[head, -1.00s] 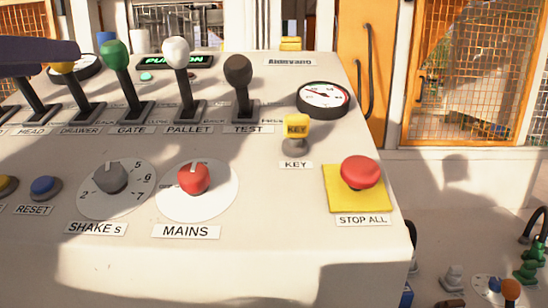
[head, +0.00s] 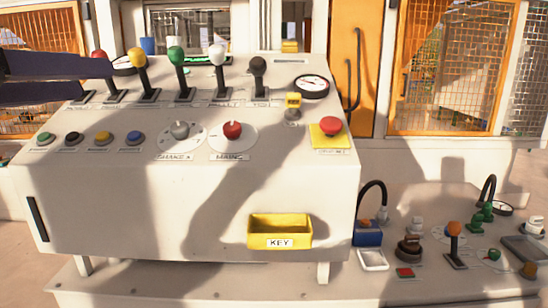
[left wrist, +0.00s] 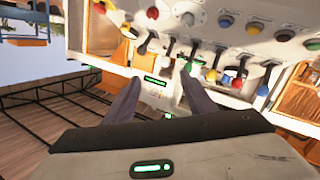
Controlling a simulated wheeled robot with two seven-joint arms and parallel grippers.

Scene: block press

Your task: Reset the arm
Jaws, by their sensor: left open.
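My left gripper (head: 97,80) is at the left edge of the head view. Its two dark fingers are parted with nothing between them, in front of the panel's upper left. In the left wrist view the open fingers (left wrist: 160,77) point toward the panel and its levers, with no contact seen. The control panel (head: 130,195) carries a row of levers, including a yellow-knobbed lever (head: 137,58) and a green one (head: 176,57). The levers stand at about the same tilt. My right gripper is out of view.
Buttons, including a blue one (head: 134,137), line the panel's left. A red mains knob (head: 232,130) and a red stop button (head: 330,125) sit to the right. A yellow key tray (head: 280,224) hangs on the front. A lower bench (head: 330,290) holds several small controls.

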